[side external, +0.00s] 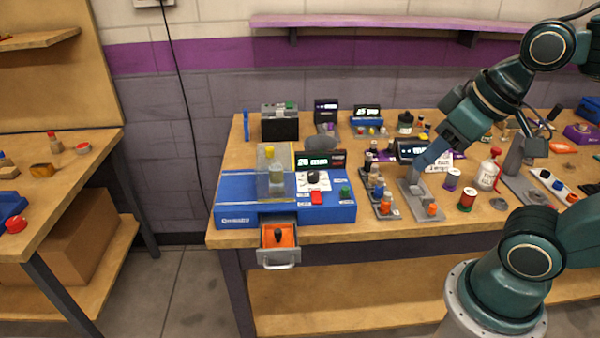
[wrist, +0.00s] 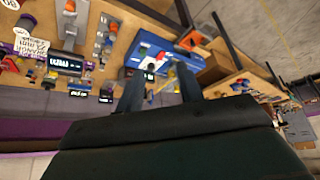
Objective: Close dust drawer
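The dust drawer (side external: 279,255) sticks out of the front of the blue machine (side external: 235,212), past the bench edge. It has an orange inside, a grey pull handle and a dark knobbed item in it. In the wrist view the drawer shows as an orange patch (wrist: 193,40) near the top, beside the blue machine (wrist: 142,55). My gripper (side external: 421,164) is well to the right of the drawer, above the right-hand rack on the bench. In the wrist view my gripper (wrist: 158,82) has its two fingers apart with nothing between them.
Racks with small bottles and knobs (side external: 381,190) stand between my gripper and the machine. A white spray bottle (side external: 487,171) and a red-and-green spool (side external: 467,199) are to the right. The space in front of the drawer, beyond the bench edge, is clear.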

